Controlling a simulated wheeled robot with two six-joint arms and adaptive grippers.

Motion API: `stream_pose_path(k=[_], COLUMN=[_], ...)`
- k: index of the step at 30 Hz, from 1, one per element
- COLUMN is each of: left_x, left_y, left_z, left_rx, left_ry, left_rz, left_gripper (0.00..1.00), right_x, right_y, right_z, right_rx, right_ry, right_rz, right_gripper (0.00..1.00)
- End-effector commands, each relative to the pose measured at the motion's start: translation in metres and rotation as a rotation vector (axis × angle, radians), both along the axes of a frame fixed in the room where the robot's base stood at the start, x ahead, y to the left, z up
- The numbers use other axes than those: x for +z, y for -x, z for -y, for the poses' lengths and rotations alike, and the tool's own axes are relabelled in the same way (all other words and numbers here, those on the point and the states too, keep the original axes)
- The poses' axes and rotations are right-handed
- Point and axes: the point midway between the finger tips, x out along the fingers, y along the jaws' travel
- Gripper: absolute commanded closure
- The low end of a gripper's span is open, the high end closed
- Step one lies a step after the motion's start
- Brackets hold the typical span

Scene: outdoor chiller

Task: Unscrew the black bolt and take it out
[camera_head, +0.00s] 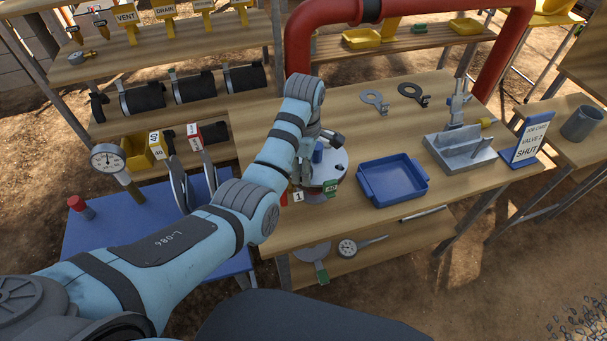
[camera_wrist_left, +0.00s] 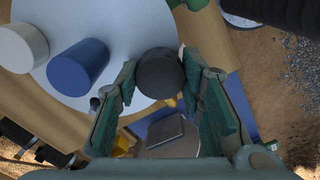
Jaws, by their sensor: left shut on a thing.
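The black bolt (camera_wrist_left: 160,72) shows end-on in the left wrist view, at the edge of a pale round plate (camera_wrist_left: 120,25). My left gripper (camera_wrist_left: 160,80) has its green fingers on both sides of the bolt and is shut on it. On the same plate stand a blue bolt (camera_wrist_left: 78,68) and a grey bolt (camera_wrist_left: 22,45). In the head view the plate (camera_head: 328,165) sits on the wooden bench, and my left arm hides the black bolt and most of the gripper. I cannot tell how far the bolt is out of its hole. My right gripper is not in view.
A blue tray (camera_head: 392,181) stands right of the plate, looking empty. Beyond it are a grey metal fixture (camera_head: 460,150) and a "VALVE 2 SHUT" sign (camera_head: 530,140). A red pipe (camera_head: 298,45) rises behind the plate. A gauge (camera_head: 108,158) stands on the left.

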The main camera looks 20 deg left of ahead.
Motion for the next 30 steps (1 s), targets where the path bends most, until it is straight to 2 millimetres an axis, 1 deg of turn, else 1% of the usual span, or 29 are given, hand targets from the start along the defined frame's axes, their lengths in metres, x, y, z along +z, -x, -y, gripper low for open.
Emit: stream_pose_path(k=[1,2,3,4,6,8,9,13,20,21,28,29,30], left_x=[0.0006,0.0007,0.0009,0.0009,0.001,0.0009,0.0009,0.0008,0.0007,0.0006,0.0006,0.0006,0.0006], left_y=[-0.0004,-0.0004,-0.0004,-0.0004,-0.0003,-0.0003,-0.0003,-0.0002,-0.0001,0.0,0.0,0.0,0.0], left_z=[-0.0002,-0.0002,-0.0002,-0.0003,-0.0003,-0.0003,-0.0003,-0.0003,-0.0001,-0.0001,0.0,0.0,0.0], left_rx=[0.258,0.436,0.649,0.768,0.891,0.893,0.892,0.89,0.889,0.888,0.886,0.87,0.801], left_ry=[0.0,0.0,0.0,0.0,0.0,0.0,0.0,0.0,0.0,0.0,0.0,0.0,0.0], left_rz=[0.001,0.001,0.001,0.001,0.001,0.001,0.001,0.001,0.0,0.0,0.0,0.0,0.0], left_gripper=[1.0,1.0,1.0,1.0,1.0,1.0,0.62,0.42,0.42,0.38,0.38,0.38,0.38], right_x=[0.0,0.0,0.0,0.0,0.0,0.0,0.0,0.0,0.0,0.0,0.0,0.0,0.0], right_y=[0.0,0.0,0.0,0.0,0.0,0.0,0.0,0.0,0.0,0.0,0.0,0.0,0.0], right_z=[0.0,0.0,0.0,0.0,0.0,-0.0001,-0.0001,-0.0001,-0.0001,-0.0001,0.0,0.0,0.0], right_rx=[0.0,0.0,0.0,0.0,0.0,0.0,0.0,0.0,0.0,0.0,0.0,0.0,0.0], right_ry=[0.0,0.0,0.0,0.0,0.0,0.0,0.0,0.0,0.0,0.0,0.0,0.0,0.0], right_rz=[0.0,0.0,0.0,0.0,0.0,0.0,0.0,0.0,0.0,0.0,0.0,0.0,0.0], right_gripper=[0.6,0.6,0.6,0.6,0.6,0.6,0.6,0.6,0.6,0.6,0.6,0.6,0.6])
